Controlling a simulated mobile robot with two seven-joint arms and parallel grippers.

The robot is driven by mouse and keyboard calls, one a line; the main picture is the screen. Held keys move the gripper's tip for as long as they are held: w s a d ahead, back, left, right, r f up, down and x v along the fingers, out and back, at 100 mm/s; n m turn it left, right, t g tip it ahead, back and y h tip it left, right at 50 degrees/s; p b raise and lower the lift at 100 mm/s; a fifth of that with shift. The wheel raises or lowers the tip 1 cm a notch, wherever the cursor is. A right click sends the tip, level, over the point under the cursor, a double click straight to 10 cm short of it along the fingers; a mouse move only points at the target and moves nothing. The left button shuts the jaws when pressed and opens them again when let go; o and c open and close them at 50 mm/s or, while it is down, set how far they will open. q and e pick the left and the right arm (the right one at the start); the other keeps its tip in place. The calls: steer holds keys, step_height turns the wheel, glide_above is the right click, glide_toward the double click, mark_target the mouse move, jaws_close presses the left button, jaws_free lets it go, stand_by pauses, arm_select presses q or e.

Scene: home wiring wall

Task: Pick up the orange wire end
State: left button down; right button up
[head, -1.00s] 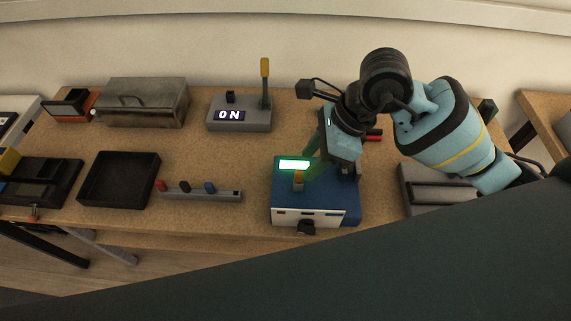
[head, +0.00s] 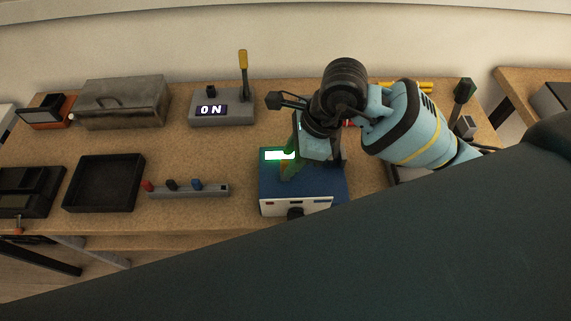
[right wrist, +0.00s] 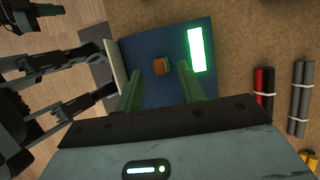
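A small orange-brown block, which looks like the orange wire end (right wrist: 160,67), sits on top of a blue box (right wrist: 145,45) with a lit green display. No wire shows leading from it. My right gripper (right wrist: 161,86) is open, pointing down over the box, with one finger on each side of the orange piece and apart from it. In the head view the right gripper (head: 290,172) hides most of the orange piece on the blue box (head: 330,185). Dark jointed parts at the left of the right wrist view may be my left gripper; its fingers are unclear.
A grey switch box (head: 222,117) reading ON stands behind. A grey strip with coloured pegs (head: 188,190), a black tray (head: 104,183) and a metal box (head: 122,102) are to the left. Red, black and grey rolls (right wrist: 298,100) lie beside the blue box.

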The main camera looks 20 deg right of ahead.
steer(key=shift+x, duration=1.15)
jaws_close()
arm_select(q)
steer(key=shift+a, duration=0.1)
arm_select(e)
steer(key=shift+r, duration=0.1)
